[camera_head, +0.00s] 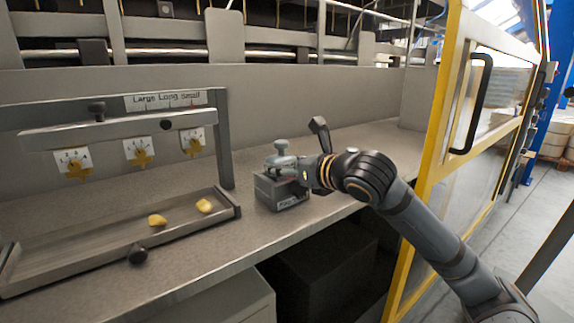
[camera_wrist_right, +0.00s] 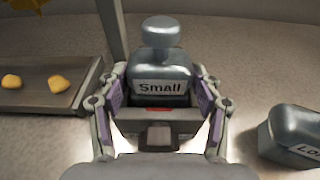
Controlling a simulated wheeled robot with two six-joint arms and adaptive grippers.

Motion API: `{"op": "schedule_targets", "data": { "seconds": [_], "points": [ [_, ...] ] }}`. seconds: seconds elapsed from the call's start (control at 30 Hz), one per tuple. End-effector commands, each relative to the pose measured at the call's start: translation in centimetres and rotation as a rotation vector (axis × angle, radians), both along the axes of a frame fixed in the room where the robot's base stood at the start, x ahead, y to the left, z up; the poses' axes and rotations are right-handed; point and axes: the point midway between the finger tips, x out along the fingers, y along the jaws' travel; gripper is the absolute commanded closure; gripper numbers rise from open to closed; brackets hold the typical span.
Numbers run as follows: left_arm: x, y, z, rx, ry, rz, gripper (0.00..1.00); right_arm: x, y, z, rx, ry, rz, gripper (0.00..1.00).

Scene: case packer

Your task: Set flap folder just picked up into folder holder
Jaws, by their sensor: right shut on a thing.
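The flap folder (camera_wrist_right: 160,68) is a grey-blue block with a round knob and a "Small" label. In the right wrist view it is upright between the fingers of my right gripper (camera_wrist_right: 158,88), which is shut on it. In the head view the folder (camera_head: 281,160) is at the top of the grey folder holder (camera_head: 280,193), a box on the bench with a label on its front. My right gripper (camera_head: 303,170) reaches in from the right. I cannot tell how deep the folder sits in the holder. My left gripper is not in view.
A second block (camera_wrist_right: 293,138), its label starting "Lo", is at right in the wrist view. A metal tray (camera_head: 110,245) with two yellow pieces and a gauge rack (camera_head: 110,130) are at left. A yellow-framed door (camera_head: 440,150) stands right. The bench front is clear.

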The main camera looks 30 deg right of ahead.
Motion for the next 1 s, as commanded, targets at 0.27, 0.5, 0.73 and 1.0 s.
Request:
{"op": "schedule_targets", "data": {
  "seconds": [0.27,0.5,0.73,1.0],
  "points": [
    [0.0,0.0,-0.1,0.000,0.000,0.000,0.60,0.0,0.0,-0.1,0.000,-0.002,0.000,0.14],
    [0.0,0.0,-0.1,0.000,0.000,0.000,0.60,0.0,0.0,-0.2,0.000,-0.001,0.000,0.08],
    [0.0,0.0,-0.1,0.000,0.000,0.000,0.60,0.0,0.0,0.5,0.005,-0.003,-0.002,0.08],
    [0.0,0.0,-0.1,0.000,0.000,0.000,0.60,0.0,0.2,5.7,0.008,-0.009,0.005,0.08]
  ]
}}
